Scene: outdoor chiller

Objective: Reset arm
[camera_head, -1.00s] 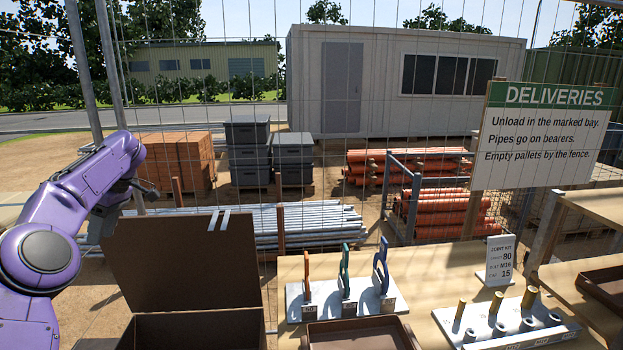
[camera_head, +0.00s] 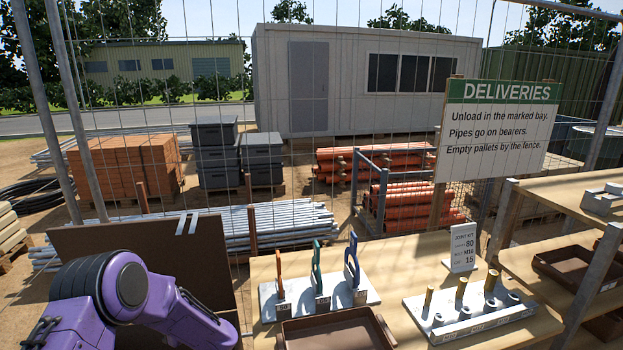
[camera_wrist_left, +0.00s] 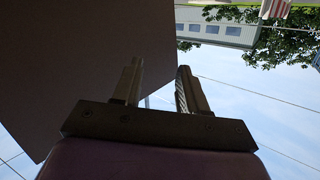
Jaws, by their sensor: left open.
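My left arm (camera_head: 125,295) is purple and comes in at the lower left of the head view, in front of the brown open-lidded box (camera_head: 205,262). Its gripper is out of sight in the head view. In the left wrist view my left gripper (camera_wrist_left: 158,85) is open, with two dark fingers apart and nothing between them. A large dark flat panel (camera_wrist_left: 80,60) fills the left of that view behind the fingers. My right gripper is not in view.
A white rack (camera_head: 320,298) with several coloured upright tools and a peg block (camera_head: 470,317) stand on the wooden bench (camera_head: 415,258). A brown tray (camera_head: 340,330) lies in front. Wire fence runs behind. Shelves (camera_head: 560,235) stand at right.

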